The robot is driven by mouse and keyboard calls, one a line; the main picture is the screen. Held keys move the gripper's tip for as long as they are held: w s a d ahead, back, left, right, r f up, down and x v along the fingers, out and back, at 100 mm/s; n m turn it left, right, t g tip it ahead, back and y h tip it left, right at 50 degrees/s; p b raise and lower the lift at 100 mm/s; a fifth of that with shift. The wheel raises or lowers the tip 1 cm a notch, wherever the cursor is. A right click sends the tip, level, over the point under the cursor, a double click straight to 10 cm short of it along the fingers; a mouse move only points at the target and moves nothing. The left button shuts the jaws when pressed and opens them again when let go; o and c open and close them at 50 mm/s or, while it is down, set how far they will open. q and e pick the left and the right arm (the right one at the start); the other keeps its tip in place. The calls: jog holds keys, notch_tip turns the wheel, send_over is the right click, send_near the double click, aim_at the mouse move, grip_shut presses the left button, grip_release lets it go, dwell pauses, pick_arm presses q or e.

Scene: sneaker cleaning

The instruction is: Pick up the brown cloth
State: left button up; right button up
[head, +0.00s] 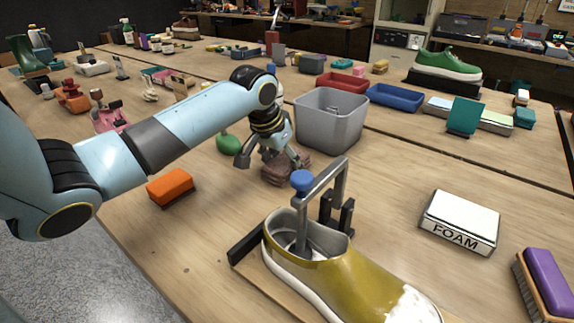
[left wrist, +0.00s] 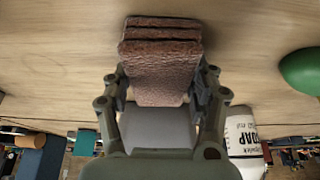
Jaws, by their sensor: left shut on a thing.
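The brown cloth (head: 284,169) is a folded stack lying on the wooden table, left of the grey bin. My left gripper (head: 272,160) reaches down onto it from above. In the left wrist view the brown cloth (left wrist: 160,60) sits between the fingers of my left gripper (left wrist: 160,95), which is shut on it. The cloth's lower part is hidden behind the gripper there. The cloth looks to be at or very near the table surface; I cannot tell whether it touches. My right gripper is not in view.
A grey bin (head: 331,120) stands close to the right of the cloth. A green rounded object (head: 229,144) is just left. An orange sponge brush (head: 170,187) lies further left. A yellow shoe (head: 350,270) on a stand is in front. A foam box (head: 459,221) lies right.

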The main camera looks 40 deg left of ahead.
aim_at(285, 161)
pick_arm(q)
jog(key=c, duration=0.4)
jog(key=shift+o, duration=0.2)
jog(key=shift+r, duration=0.1)
jog(key=shift+r, duration=0.25)
notch_tip(285, 161, up, 4)
jog(key=shift+f, duration=0.1)
jog(key=w+d+r, duration=0.1)
jog(key=d+r, duration=0.5)
jog(key=d, duration=0.5)
jog(key=shift+w+d+r, duration=0.3)
